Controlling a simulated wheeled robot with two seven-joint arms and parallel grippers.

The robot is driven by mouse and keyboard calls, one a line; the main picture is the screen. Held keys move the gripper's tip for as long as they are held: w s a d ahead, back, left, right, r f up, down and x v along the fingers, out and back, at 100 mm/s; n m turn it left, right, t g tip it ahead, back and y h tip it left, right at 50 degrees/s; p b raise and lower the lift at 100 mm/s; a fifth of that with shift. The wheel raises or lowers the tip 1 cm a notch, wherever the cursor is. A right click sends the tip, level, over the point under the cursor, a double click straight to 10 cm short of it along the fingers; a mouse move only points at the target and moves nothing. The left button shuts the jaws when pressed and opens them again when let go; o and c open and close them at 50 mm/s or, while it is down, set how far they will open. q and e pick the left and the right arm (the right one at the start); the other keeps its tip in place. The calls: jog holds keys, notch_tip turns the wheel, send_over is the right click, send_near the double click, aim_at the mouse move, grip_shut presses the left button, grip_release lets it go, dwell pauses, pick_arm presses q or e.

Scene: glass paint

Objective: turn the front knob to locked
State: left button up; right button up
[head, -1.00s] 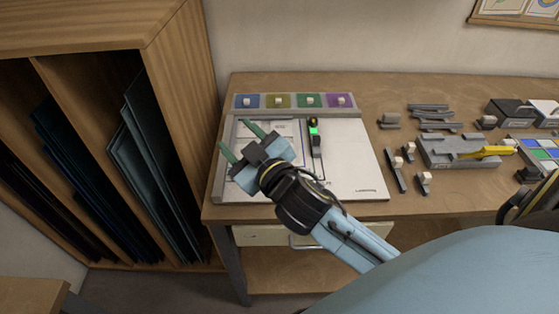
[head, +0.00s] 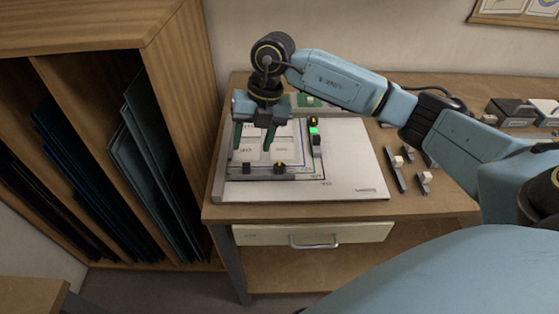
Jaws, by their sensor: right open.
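A white board (head: 355,175) lies on the wooden table, with a grey bar (head: 262,176) along its front. On that bar sits a small black and yellow knob (head: 280,167), likely the front knob. A black block (head: 246,168) sits further left on the same bar. Whether the knob reads locked is too small to tell. My right gripper (head: 253,146) is open and empty, fingers pointing down over the left part of the board, behind the front bar and apart from the knob. My left gripper is out of view.
A second bar with a black and yellow knob (head: 313,121) and a green patch stands on the board's right. My right arm hides most of the coloured pads behind. Small white-topped grey parts (head: 424,178) lie right of the board. A wooden rack (head: 180,120) stands left.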

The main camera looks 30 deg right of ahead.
aim_at(279, 165)
jog(key=d+r+m+h, duration=0.2)
jog(key=d+h, duration=0.1)
jog(key=d, duration=0.4)
jog(key=f, duration=1.3)
jog(key=shift+w+f+p, duration=0.2)
jog(key=shift+f+p, duration=0.15)
jog(key=shift+p, duration=0.05)
jog(key=c, duration=1)
